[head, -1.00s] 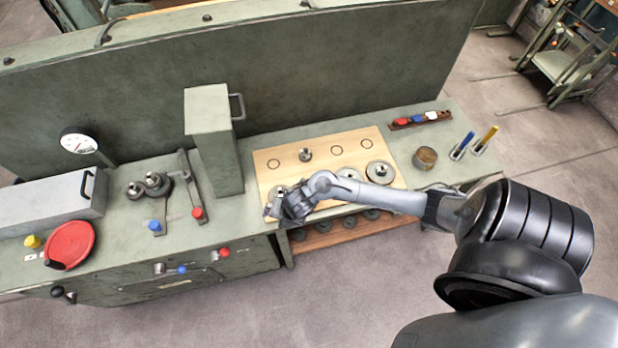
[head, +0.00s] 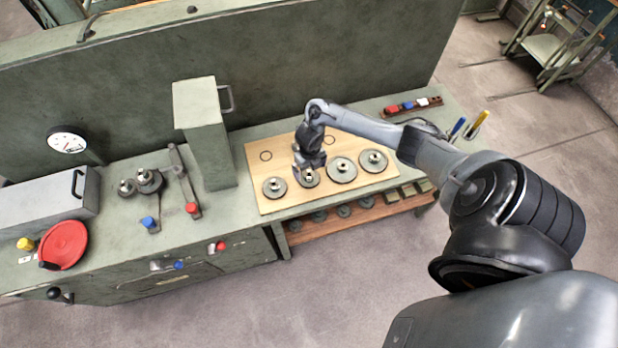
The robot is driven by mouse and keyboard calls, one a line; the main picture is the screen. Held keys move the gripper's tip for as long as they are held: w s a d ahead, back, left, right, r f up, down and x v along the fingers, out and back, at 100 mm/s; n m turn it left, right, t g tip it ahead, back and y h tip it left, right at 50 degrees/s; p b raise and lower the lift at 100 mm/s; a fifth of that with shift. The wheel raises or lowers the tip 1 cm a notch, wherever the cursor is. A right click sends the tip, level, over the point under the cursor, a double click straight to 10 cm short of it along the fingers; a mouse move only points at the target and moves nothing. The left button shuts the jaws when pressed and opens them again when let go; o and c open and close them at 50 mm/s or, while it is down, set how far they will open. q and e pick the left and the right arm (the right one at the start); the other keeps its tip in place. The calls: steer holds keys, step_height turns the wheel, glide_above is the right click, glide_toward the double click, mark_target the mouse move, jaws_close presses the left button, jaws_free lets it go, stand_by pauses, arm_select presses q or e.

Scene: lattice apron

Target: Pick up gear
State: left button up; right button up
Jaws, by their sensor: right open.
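Several grey gears with bright metal hubs lie in a row along the front of a wooden board (head: 272,207): the leftmost gear (head: 273,188), a second gear (head: 306,181), a third gear (head: 343,171) and the rightmost gear (head: 373,161). My right gripper (head: 309,168) points down at the second gear's hub, with its fingers open. I cannot tell whether the fingers touch the hub or are just above it. The wrist hides part of the board behind it. My left gripper is not in view.
More gears (head: 344,210) sit on a lower wooden shelf. A tall green box (head: 207,135) stands left of the board. Left of it are two geared spindles (head: 148,180), levers, a red disc (head: 64,244) and a dial (head: 67,140). A high green panel backs the bench.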

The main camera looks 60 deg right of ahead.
mark_target(309, 175)
steer(key=shift+a+f, duration=0.1)
steer(key=shift+f, duration=2.5)
steer(key=shift+w, duration=0.1)
steer(key=c, duration=1.4)
